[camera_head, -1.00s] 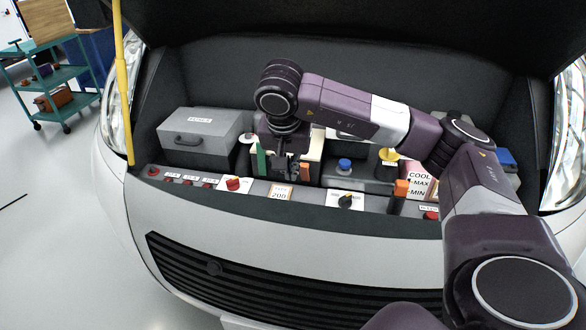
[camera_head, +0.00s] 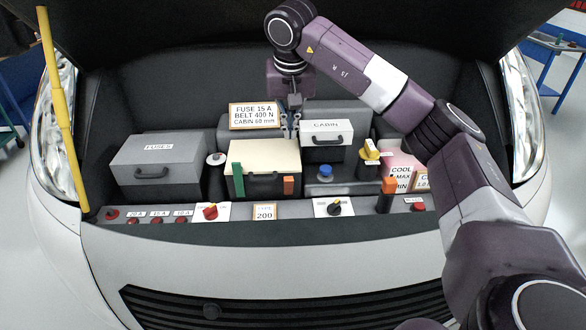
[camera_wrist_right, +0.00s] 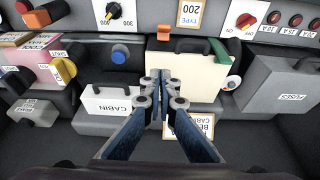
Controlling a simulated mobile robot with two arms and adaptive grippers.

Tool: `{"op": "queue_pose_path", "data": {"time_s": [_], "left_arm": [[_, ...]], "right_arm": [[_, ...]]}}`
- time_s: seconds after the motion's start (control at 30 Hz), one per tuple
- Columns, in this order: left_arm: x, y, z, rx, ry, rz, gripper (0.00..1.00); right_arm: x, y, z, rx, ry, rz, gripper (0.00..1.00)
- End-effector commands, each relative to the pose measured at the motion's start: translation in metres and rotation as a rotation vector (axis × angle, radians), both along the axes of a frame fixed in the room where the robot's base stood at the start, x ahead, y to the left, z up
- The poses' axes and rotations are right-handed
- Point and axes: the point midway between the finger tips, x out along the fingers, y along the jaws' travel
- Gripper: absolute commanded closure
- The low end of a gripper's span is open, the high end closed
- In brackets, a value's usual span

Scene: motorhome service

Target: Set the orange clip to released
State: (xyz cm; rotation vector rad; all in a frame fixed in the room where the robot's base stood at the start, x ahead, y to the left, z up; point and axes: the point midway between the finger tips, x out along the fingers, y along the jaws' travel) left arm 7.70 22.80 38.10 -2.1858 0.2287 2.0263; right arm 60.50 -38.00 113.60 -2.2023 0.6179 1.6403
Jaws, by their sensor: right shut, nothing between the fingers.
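The orange clip (camera_head: 289,185) is a short upright tab at the front right of a cream-lidded box (camera_head: 262,155). It also shows small at the box's edge in the right wrist view (camera_wrist_right: 191,32). A longer green clip (camera_head: 238,178) stands at the front left of the same box and also shows in the wrist view (camera_wrist_right: 220,50). My right gripper (camera_head: 290,132) points down above the box's back right edge, apart from the orange clip. Its fingers are together and empty in the wrist view (camera_wrist_right: 161,85). My left gripper is out of view.
A grey fuses box (camera_head: 158,165) stands left of the cream-lidded box. A CABIN box (camera_head: 327,140) is close to the gripper on the right. Knobs and buttons line the front panel (camera_head: 280,228).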

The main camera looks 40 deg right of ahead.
Motion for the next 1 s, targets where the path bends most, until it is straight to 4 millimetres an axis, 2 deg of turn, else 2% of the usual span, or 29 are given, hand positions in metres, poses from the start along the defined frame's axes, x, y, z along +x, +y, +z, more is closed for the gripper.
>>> {"op": "queue_pose_path", "data": {"time_s": [0.1, 0.27, 0.5, 0.7, 1.0], "left_arm": [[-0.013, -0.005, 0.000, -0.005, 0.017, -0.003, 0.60], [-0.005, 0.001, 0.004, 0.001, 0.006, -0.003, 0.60], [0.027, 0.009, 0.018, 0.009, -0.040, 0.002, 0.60], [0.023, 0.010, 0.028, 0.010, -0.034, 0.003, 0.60], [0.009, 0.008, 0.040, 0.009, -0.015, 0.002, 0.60]], "right_arm": [[0.000, 0.000, -0.001, 0.000, 0.001, 0.000, 1.00], [0.003, -0.002, -0.014, 0.001, 0.004, -0.002, 1.00], [0.014, -0.010, -0.060, 0.000, 0.007, -0.003, 1.00], [0.024, -0.015, -0.100, 0.001, 0.005, -0.002, 1.00], [-0.002, 0.001, -0.114, -0.001, 0.000, -0.001, 1.00]]}}
